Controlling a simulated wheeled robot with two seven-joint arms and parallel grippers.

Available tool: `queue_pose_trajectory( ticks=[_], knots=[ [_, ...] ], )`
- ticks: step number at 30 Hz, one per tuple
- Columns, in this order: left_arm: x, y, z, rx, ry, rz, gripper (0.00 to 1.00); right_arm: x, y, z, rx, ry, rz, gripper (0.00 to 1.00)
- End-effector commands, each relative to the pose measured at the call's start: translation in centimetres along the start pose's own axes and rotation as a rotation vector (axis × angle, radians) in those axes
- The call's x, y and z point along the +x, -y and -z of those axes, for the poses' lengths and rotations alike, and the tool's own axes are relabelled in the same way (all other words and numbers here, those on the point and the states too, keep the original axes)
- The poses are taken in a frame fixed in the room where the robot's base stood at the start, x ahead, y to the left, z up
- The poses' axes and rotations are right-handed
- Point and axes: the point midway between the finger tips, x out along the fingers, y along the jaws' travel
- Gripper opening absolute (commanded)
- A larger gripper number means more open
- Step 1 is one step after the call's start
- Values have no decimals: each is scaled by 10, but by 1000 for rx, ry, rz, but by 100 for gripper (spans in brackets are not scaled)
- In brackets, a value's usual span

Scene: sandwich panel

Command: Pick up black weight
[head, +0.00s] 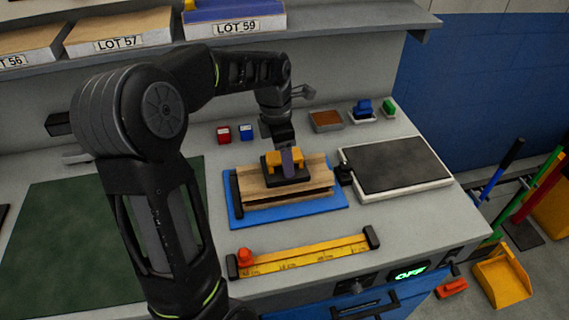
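The black weight (271,172) is a low dark block with an orange-yellow upper part. It sits on a wood-faced panel (257,191) that lies on a blue tray (237,217). My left gripper (288,157) is directly above the weight, pointing down, with a dark finger in front of the orange-yellow part. The finger hides part of the weight, and I cannot tell whether the gripper is shut on it. My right gripper is not in view.
A dark-topped flat plate (402,165) stands right of the tray. A yellow ruler (305,257) with black ends lies in front. Small red (224,133) and blue (246,131) blocks stand behind. A green mat (60,240) covers the left. A shelf (340,22) overhangs the back.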

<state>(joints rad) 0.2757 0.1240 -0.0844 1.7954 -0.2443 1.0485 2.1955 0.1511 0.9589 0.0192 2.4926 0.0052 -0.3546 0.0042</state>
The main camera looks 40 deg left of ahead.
Motion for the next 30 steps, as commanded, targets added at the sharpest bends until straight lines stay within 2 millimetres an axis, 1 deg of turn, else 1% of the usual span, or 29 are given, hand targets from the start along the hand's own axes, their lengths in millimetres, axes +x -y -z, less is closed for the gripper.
queue_pose_trajectory(
  ticks=[17, 20, 30],
  knots=[
    [1, 0, 0, 0, 1, -1, 65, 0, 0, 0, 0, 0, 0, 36],
    [1, 0, 0, 0, 1, -1, 59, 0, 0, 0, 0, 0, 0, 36],
    [1, 0, 0, 0, 1, -1, 31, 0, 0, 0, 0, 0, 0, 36]
  ],
)
